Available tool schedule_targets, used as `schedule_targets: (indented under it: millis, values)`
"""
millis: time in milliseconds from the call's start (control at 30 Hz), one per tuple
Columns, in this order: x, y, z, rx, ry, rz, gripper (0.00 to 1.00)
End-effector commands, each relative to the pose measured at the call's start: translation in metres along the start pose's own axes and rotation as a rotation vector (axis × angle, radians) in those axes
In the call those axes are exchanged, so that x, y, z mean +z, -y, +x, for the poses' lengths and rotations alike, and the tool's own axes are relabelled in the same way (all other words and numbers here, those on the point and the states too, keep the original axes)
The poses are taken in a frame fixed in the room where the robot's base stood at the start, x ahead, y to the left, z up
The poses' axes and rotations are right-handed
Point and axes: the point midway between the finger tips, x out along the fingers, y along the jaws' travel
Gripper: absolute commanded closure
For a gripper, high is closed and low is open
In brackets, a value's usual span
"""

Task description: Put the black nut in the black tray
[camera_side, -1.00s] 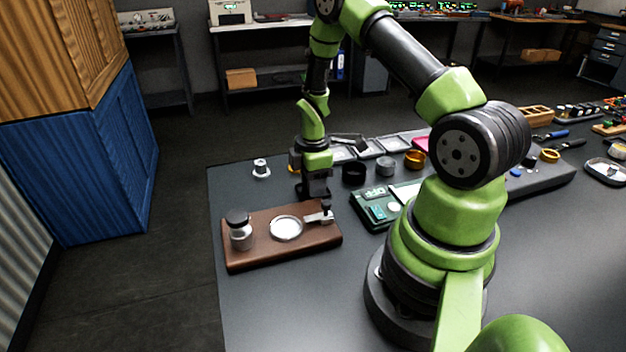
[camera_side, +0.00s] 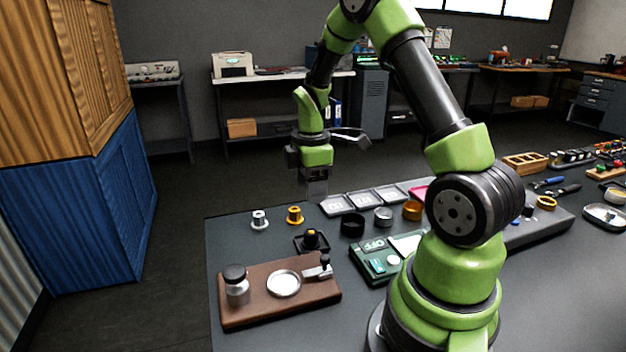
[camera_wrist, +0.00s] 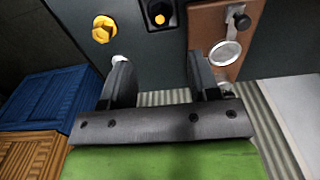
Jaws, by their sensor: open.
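A small black tray (camera_side: 298,246) lies on the dark bench behind the brown board. My gripper (camera_side: 315,192) is open and empty, raised above the bench and clear of the tray. In the wrist view the two fingers of my gripper (camera_wrist: 160,82) are spread apart with nothing between them.
A yellow flanged piece (camera_side: 295,215) and a white one (camera_side: 259,220) stand left of the tray. The brown board (camera_side: 260,310) holds a jar and a round dish. Black, grey and orange rings (camera_side: 352,225) and a green device (camera_side: 375,262) are to the right.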

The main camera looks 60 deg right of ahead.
Motion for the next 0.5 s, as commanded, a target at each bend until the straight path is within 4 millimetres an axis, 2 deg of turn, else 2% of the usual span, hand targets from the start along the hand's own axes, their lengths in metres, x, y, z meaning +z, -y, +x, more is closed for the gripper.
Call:
schedule_targets:
  millis: [133, 233, 400, 500]
  values:
    - [-0.013, 0.008, -0.029, 0.043, -0.025, 0.075, 0.44]
    - [-0.029, 0.026, -0.063, 0.097, -0.076, 0.200, 0.44]
    - [-0.052, 0.077, -0.123, 0.161, -0.229, 0.473, 0.44]
    - [-0.058, 0.113, -0.149, 0.162, -0.339, 0.630, 0.44]
